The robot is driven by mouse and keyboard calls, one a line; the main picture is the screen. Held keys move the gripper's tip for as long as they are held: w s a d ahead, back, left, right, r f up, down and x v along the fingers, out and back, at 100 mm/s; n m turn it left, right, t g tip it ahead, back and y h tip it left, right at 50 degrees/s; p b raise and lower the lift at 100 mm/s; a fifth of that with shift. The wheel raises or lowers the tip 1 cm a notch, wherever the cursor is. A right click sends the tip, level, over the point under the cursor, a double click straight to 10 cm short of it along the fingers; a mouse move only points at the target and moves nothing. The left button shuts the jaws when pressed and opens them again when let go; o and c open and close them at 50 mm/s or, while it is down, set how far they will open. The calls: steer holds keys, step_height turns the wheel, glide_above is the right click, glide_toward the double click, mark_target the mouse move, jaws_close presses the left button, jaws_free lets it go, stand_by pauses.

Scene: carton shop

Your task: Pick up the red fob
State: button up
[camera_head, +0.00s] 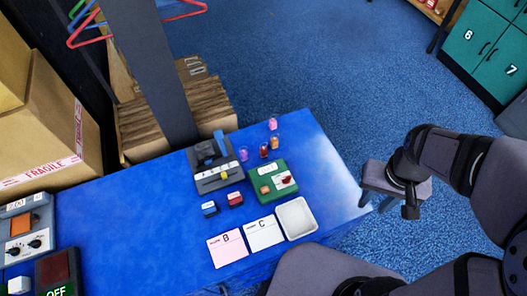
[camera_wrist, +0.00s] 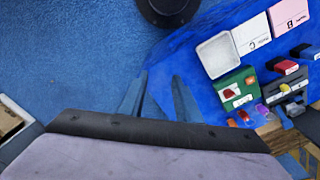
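A small dark red piece (camera_head: 264,151) stands upright near the table's back edge, among other small coloured pieces. I cannot tell for certain which one is the fob. My gripper (camera_wrist: 158,95) is empty, its two bluish fingers apart, left of the table items in the wrist view. In the head view my gripper hangs off the table's right edge, away from both red pieces.
A white tray (camera_head: 279,220), paper cards B (camera_head: 228,249) and C (camera_head: 264,233), a blue block (camera_head: 209,208), a red block (camera_head: 235,199) and a grey device (camera_head: 205,180) crowd the middle. Cartons (camera_head: 40,125) stand at left. The table's left-centre is clear.

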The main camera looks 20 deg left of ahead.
steer(key=w+a+n, duration=0.2)
steer(key=w+a, duration=0.3)
steer(key=w, duration=0.1)
steer(key=n+t+b, duration=0.2)
steer(key=n+b, duration=0.2)
steer(key=n, duration=0.2)
glide_toward(263, 149)
steer(key=f, duration=0.1)
steer(key=shift+w+f+p, duration=0.3)
steer(key=shift+f+p, duration=0.1)
steer(key=shift+f, duration=0.85)
steer(key=shift+w+f+p, duration=0.35)
steer(key=shift+f+p, duration=0.05)
steer(key=shift+f, duration=0.8)
steer(key=shift+w+f+p, duration=0.3)
steer(key=shift+f+p, duration=0.1)
steer(key=shift+f, duration=0.85)
jaws_close()
